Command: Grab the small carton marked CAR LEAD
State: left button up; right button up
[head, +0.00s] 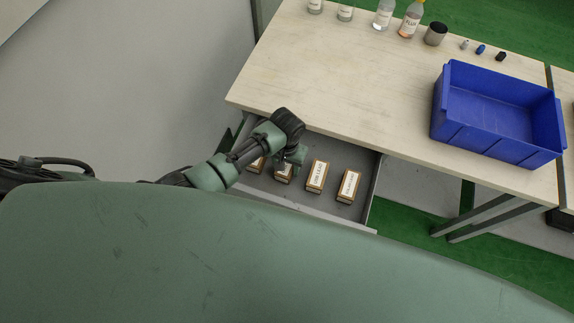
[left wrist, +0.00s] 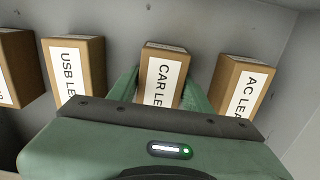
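The small carton marked CAR LE… (left wrist: 163,75), brown with a white label, stands in the open grey drawer; the end of its label is hidden by my gripper. In the head view it is the second carton from the left (head: 284,172), partly covered by my left arm. My left gripper (head: 290,162) is lowered over it. In the left wrist view the green fingers of my left gripper (left wrist: 162,88) are on either side of this carton, close to its sides. I cannot tell whether they press on it. My right gripper is out of view.
In the wrist view the USB LE… carton (left wrist: 75,68) is left and the AC LE… carton (left wrist: 240,88) right, both close to the fingers. The drawer (head: 368,195) is under a wooden table (head: 330,75) bearing a blue bin (head: 490,140) and bottles (head: 383,14).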

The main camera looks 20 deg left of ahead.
pick_arm(q)
jog(key=c, duration=0.9)
jog(key=shift+o, duration=0.2)
jog(key=shift+r, duration=0.1)
